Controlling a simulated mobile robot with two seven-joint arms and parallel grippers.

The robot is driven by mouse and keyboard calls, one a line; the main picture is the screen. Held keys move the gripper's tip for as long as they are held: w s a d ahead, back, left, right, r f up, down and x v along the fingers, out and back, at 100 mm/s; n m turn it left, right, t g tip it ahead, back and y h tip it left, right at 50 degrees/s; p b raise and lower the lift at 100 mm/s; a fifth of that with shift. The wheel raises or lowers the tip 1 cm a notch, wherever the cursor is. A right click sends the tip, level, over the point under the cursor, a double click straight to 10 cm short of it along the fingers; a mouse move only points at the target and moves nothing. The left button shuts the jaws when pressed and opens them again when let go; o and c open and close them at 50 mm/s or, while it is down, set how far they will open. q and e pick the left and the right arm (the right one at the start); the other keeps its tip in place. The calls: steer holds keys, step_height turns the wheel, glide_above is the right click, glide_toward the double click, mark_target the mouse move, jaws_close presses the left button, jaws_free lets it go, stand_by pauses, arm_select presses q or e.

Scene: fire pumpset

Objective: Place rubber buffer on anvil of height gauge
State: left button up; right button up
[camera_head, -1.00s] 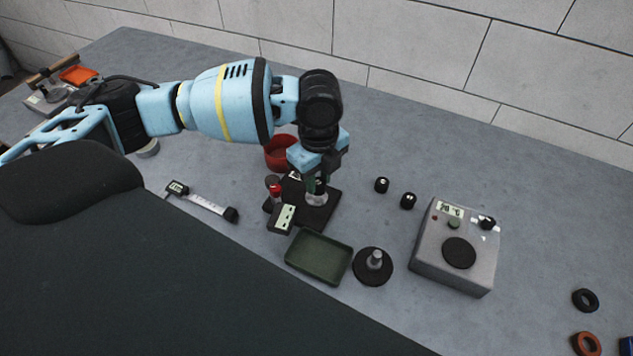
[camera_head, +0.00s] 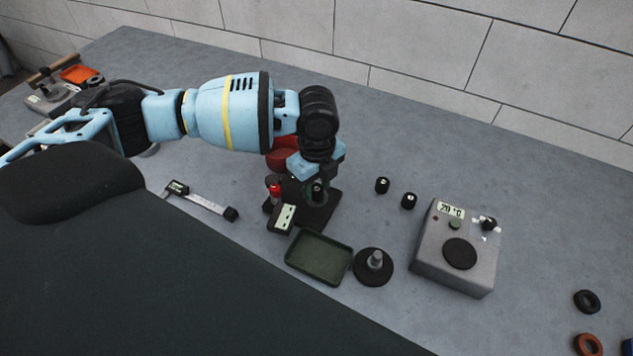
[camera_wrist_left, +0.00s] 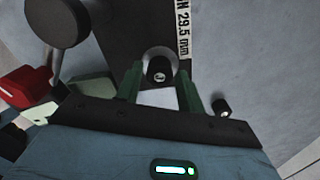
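The height gauge (camera_head: 318,219) has a dark base, a small display box (camera_head: 284,217) and a red-topped part (camera_head: 274,189). A black rubber buffer (camera_wrist_left: 160,70) with a pale mark on top stands on the round silver anvil (camera_wrist_left: 147,56) in the left wrist view. My left gripper (camera_wrist_left: 160,72) is around the buffer, its green fingers parted with a small gap on each side. In the head view the left gripper (camera_head: 316,188) is low over the gauge and partly hides the anvil. My right gripper is not in view.
Two more black buffers (camera_head: 382,185) (camera_head: 409,201) stand right of the gauge. A green tray (camera_head: 319,258), a round black stand (camera_head: 373,268) and a grey tester (camera_head: 456,252) lie in front and right. A red bowl (camera_head: 280,154) is behind. A caliper (camera_head: 203,201) lies left.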

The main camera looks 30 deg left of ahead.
mark_target(317, 188)
arm_select(q)
steer(key=shift+o, duration=0.8)
steer(key=shift+r, duration=0.15)
step_height(317, 188, up, 12)
steer(key=p, duration=0.1)
